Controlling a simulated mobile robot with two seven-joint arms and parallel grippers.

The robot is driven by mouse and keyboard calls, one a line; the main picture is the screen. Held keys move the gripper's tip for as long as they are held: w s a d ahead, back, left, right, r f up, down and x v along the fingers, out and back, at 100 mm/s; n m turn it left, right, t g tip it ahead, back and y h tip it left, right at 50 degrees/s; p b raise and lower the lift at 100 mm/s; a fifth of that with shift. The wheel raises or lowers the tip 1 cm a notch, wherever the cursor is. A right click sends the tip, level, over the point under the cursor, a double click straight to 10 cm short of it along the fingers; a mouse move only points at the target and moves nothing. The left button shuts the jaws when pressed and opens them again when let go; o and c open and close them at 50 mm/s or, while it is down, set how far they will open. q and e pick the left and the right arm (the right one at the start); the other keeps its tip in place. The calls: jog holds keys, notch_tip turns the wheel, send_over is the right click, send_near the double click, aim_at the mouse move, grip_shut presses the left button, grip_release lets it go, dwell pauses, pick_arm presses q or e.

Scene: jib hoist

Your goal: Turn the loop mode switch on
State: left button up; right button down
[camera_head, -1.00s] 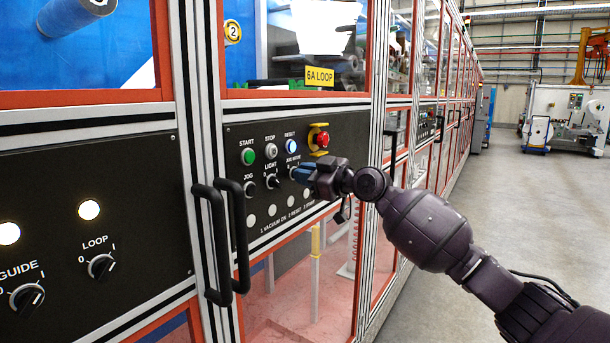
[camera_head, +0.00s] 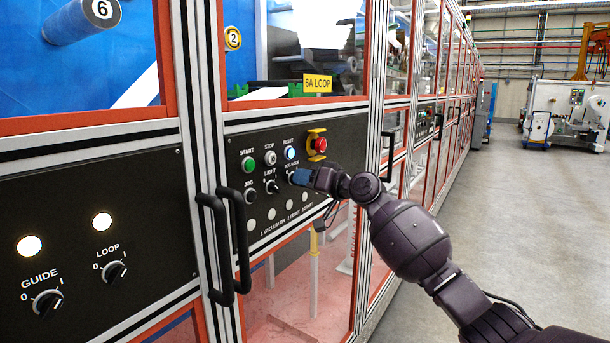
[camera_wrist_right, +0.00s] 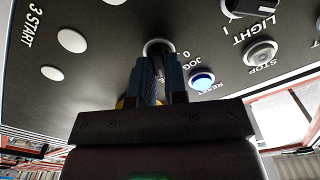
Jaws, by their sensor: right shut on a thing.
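On the right black panel under the yellow "6A LOOP" sign (camera_head: 317,83), my right gripper (camera_head: 300,177) is at a rotary switch in the middle row. Its label reads like "JOG MODE", partly hidden by the gripper. In the right wrist view, the blue fingers (camera_wrist_right: 159,74) are shut around the handle of the black switch (camera_wrist_right: 158,47), with a "0" beside it. The switch's exact angle is hard to read. A separate knob labelled "LOOP" (camera_head: 114,272) is on the left panel, with nothing touching it. My left gripper is out of view.
Near the gripper are a LIGHT knob (camera_head: 271,187), a lit blue RESET button (camera_head: 290,153) and a red emergency stop (camera_head: 319,145) in a yellow guard. Black door handles (camera_head: 240,243) stick out left of the right panel. The floor at right is open.

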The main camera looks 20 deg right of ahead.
jog(key=shift+m+p, duration=0.7)
jog(key=shift+m, duration=0.8)
jog(key=c, duration=1.1)
grip_release()
jog(key=shift+c, duration=0.2)
jog(key=shift+d, duration=0.1)
jog(key=v, duration=1)
jog(key=shift+s+d, duration=0.25)
jog(key=shift+s, duration=0.05)
